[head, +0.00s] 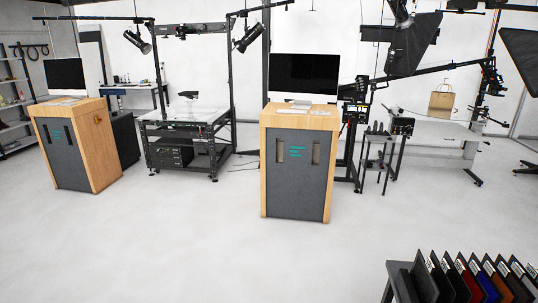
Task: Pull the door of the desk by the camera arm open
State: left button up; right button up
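A wooden desk (265,170) with a dark grey front door (297,197) stands in the middle of the head view. The door has two vertical slots and a teal logo, and it looks closed. A black monitor (304,73) and a keyboard are on the desk top. The black camera arm (425,72) reaches to the right just behind and beside this desk. A second, similar desk (101,150) with a grey door (66,155) stands at the left, and its door also looks closed. Neither of my grippers is in view.
A black-framed turntable rig (186,125) stands between the desks. A small black stand (378,150) and a white table (450,132) are right of the middle desk. A rack of coloured panels (465,280) is at the front right. The floor before the middle desk is clear.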

aim_at(298, 160)
jog(key=i, duration=2.2)
